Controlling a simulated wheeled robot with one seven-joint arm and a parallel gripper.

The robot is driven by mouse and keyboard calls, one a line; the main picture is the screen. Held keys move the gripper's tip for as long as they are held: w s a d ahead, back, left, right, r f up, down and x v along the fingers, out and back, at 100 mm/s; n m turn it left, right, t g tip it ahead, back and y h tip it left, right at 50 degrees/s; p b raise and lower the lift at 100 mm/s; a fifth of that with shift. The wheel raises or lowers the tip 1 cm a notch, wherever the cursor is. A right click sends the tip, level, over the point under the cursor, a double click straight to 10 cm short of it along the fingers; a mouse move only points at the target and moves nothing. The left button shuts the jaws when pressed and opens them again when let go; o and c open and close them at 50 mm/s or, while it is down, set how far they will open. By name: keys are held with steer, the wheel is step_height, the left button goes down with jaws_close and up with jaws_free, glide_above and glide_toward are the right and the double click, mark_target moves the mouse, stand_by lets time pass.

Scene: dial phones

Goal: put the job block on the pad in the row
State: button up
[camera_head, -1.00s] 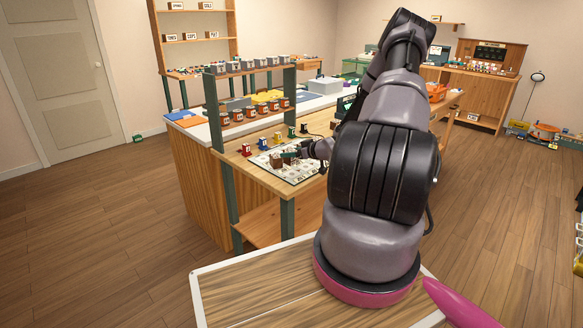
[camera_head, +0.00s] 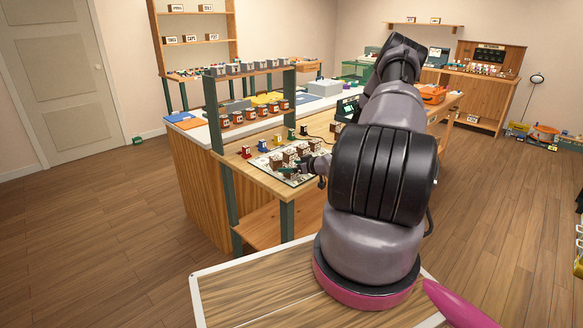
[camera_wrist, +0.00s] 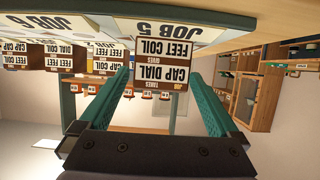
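My gripper (camera_head: 313,166) is at the right front edge of the white mat (camera_head: 287,178) on the workbench. In the wrist view, which is upside down, its two green fingers (camera_wrist: 158,80) stand wide apart. A brown job block (camera_wrist: 149,70) with a white label reading CAP DIAL, FEET COIL is just beyond the fingertips, the left fingertip overlapping its edge in the picture. It sits at a pad marked JOB 5 (camera_wrist: 128,27). Another block (camera_wrist: 79,53) is beside it, by the mark JOB 6. In the head view several brown blocks (camera_head: 289,155) stand in a row on the mat.
Coloured small stands (camera_head: 263,145) line the bench behind the mat. A shelf rack with labelled bins (camera_head: 237,116) rises at its left with green posts (camera_head: 222,180). A dark screen device (camera_head: 348,107) stands behind. The floor (camera_head: 110,220) at left is clear.

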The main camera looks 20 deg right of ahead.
steer(key=shift+r, duration=0.1)
steer(key=shift+s+d+r, duration=0.1)
steer(key=shift+s+r, duration=0.05)
steer(key=shift+s, duration=0.1)
steer(key=v, duration=1.1)
step_height(320, 180, up, 14)
steer(key=w+d+g+h, duration=0.1)
steer(key=g+h, duration=0.3)
steer(key=s+a+r+m+g+h, duration=0.1)
steer(key=s+a+r+m, duration=0.15)
steer(key=r, duration=0.45)
steer(key=s+a+r+m+h, duration=0.1)
steer(key=s+a+r+h, duration=0.15)
steer(key=r, duration=0.55)
steer(key=s+a+r+m+y, duration=0.2)
steer(key=s+a+r, duration=0.4)
steer(key=s+a, duration=0.3)
steer(key=s+a+r+m+y, duration=0.2)
steer(key=s+a+r, duration=0.5)
steer(key=s, duration=0.7)
steer(key=shift+a+r+m+g+y, duration=0.35)
steer(key=shift+a+y, duration=0.2)
steer(key=shift+a, duration=0.45)
